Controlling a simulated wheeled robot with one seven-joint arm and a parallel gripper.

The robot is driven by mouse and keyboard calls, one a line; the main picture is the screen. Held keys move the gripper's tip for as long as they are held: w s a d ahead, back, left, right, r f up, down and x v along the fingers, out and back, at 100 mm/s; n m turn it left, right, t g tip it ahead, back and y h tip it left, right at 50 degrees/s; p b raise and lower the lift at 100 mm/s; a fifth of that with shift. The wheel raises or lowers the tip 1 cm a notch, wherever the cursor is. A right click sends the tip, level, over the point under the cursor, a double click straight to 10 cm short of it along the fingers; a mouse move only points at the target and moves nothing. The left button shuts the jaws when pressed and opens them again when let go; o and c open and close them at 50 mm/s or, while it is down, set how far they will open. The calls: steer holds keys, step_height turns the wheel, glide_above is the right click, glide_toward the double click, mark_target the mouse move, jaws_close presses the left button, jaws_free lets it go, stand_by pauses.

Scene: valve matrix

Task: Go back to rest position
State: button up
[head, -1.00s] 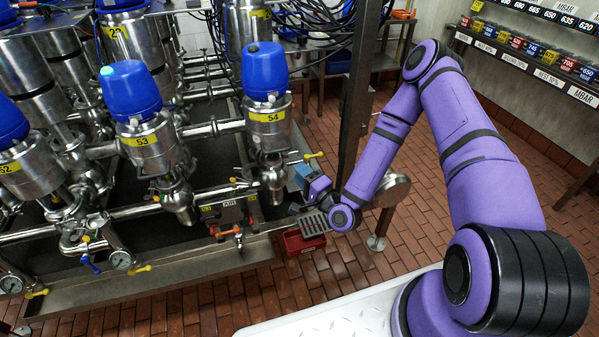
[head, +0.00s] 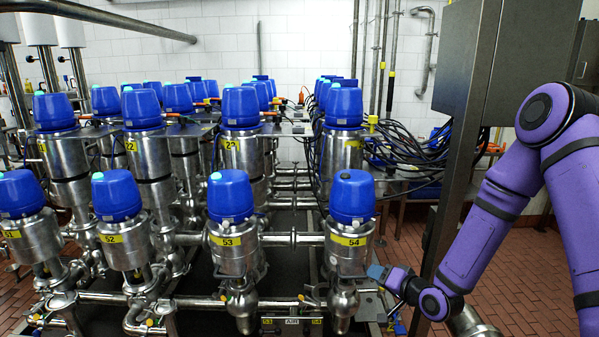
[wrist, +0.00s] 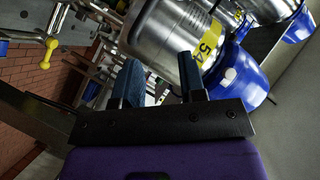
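My purple arm (head: 500,200) reaches down at the right side of the head view. My gripper (head: 377,272) is beside the lower body of valve 54 (head: 349,240), at its right. In the wrist view my gripper (wrist: 160,68) has its two dark fingers spread apart with nothing held between them. Valve 54 also shows in the wrist view (wrist: 165,35), steel with a yellow label and a blue cap (wrist: 235,80), just beyond the right finger. I cannot tell the exact gap to it.
Valve 53 (head: 232,230) and valve 52 (head: 124,240) stand left of valve 54, with more blue-capped rows behind. A steel post (head: 452,190) stands close by my forearm. A yellow handle (wrist: 48,52) shows in the wrist view. Brick-tiled floor (head: 530,270) is open at right.

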steer(key=s+d+r+n+g+h, duration=0.1)
steer(key=s+d+r+h, duration=0.2)
steer(key=r, duration=0.5)
steer(key=s+d+r+n+g+h, duration=0.1)
steer(key=s+d+r+h, duration=0.15)
steer(key=r, duration=0.45)
steer(key=s+d+r+n+g+h, duration=0.1)
steer(key=s+d+r+g+h, duration=0.15)
steer(key=r, duration=0.55)
steer(key=s+r+g, duration=0.1)
steer(key=s+r, duration=0.4)
steer(key=s, duration=0.8)
steer(key=s+r+g, duration=0.1)
steer(key=s+r, duration=0.5)
steer(key=s, duration=0.6)
steer(key=shift+s+d+n, duration=0.3)
steer(key=shift+s+d, duration=0.05)
steer(key=shift+d, duration=0.05)
